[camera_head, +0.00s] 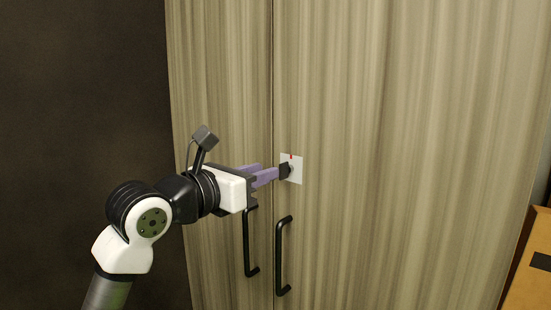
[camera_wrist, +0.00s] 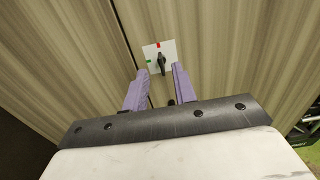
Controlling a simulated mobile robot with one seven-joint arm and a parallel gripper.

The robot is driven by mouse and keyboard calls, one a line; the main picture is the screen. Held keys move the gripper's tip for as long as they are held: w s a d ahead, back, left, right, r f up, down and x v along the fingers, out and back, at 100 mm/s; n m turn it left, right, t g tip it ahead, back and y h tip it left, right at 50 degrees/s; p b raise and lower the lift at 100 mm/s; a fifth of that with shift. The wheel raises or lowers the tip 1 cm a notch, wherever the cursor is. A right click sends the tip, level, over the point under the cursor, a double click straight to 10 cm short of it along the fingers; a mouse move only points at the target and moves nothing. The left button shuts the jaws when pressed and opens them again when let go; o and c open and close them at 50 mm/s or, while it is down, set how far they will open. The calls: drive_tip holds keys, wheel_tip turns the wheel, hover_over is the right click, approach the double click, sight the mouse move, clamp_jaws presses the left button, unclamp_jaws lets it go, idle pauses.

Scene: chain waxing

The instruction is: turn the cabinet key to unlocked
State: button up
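The cabinet key (camera_head: 285,171) is a dark knob on a white plate (camera_head: 297,172) on the right cabinet door. In the wrist view the key (camera_wrist: 161,62) stands roughly in line with the red mark (camera_wrist: 158,45) at the plate's top. A green mark (camera_wrist: 148,61) is at the plate's left edge. My gripper (camera_wrist: 161,72) has two purple fingers spread apart with a gap between them. The key shows in line with this gap, just beyond or between the fingertips; contact cannot be told. In the head view my gripper (camera_head: 268,171) is just left of the key.
Two dark bar handles, a left one (camera_head: 248,242) and a right one (camera_head: 281,256), stand out from the doors below my gripper. A brown box (camera_head: 528,275) is at the lower right. A dark wall (camera_head: 80,90) is at the left.

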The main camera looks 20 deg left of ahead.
sight(285, 170)
drive_tip(key=p+x, duration=0.1)
drive_tip(key=x, duration=0.4)
clamp_jaws()
